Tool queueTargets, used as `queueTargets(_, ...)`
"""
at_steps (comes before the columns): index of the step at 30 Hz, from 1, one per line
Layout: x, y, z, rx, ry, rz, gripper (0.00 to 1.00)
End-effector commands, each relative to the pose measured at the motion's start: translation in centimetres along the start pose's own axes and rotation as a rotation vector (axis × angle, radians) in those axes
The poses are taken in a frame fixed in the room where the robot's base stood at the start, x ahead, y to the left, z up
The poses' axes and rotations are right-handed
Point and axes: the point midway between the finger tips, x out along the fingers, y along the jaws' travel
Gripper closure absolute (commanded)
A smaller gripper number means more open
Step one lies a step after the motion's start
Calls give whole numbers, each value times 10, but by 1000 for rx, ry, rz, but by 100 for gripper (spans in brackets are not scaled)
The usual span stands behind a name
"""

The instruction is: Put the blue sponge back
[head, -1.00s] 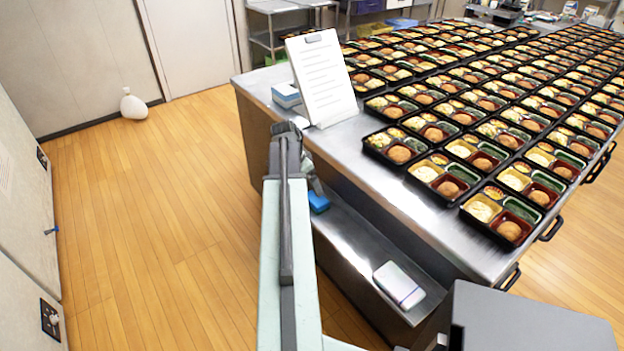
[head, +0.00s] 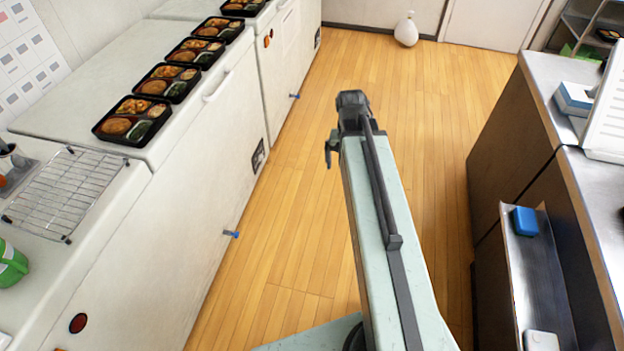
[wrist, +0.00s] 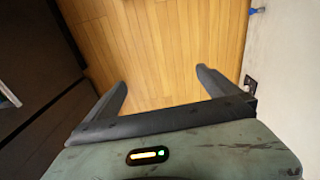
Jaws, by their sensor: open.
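The blue sponge (head: 524,221) lies on the low steel shelf (head: 541,285) at the right, below the worktop, in the head view. My gripper (wrist: 160,88) shows in the wrist view with its two dark fingers spread apart and nothing between them. In the head view my gripper (head: 331,150) is over the wooden floor in the aisle, well to the left of the sponge and apart from it. The sponge does not show in the wrist view.
White cabinets at the left carry bento trays (head: 133,120) and a wire rack (head: 66,192). A steel counter (head: 590,190) stands at the right with a blue-and-white box (head: 574,98). The wooden floor between is clear.

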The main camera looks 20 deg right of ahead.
Motion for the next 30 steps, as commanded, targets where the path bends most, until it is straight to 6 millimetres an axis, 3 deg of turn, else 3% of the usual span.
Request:
queueTargets(1,-3,-41,25,-135,-10,-16,0)
queueTargets(3,-7,-83,52,-297,-24,-38,0)
queueTargets(6,-11,-121,81,-454,-36,-59,0)
queueTargets(8,-12,-132,90,-505,-40,-65,0)
queueTargets(19,-19,-138,94,-531,-42,-69,0)
queueTargets(27,-95,-133,89,-529,-42,-69,0)
queueTargets(30,-101,-133,88,-529,-42,-69,0)
